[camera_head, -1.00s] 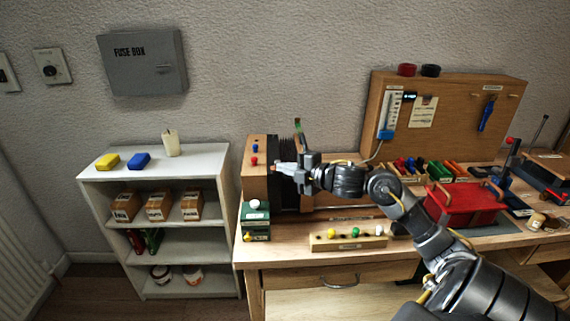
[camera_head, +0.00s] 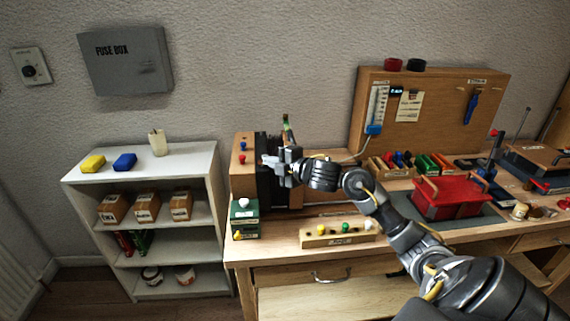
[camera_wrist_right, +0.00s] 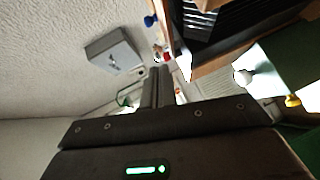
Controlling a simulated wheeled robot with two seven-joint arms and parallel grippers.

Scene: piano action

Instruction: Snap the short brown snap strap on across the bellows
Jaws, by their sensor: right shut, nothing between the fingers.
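The black pleated bellows (camera_head: 262,195) stand at the left end of the workbench, beside a wooden end block (camera_head: 241,182) with a blue and a red knob. My right gripper (camera_head: 268,160) is over the upper front of the bellows, with its tips toward the wooden block. In the right wrist view its two fingers (camera_wrist_right: 157,88) are together and empty. The bellows also show there as dark ribs (camera_wrist_right: 215,22) at the top; contact cannot be told. I cannot make out the short brown snap strap. My left gripper is not in view.
A green box with a white knob (camera_head: 243,212) stands in front of the wooden block. A wooden strip with coloured knobs (camera_head: 338,234) lies at the bench's front. A red toolbox (camera_head: 452,198) and a pegboard (camera_head: 430,110) are right. White shelves (camera_head: 150,215) stand left.

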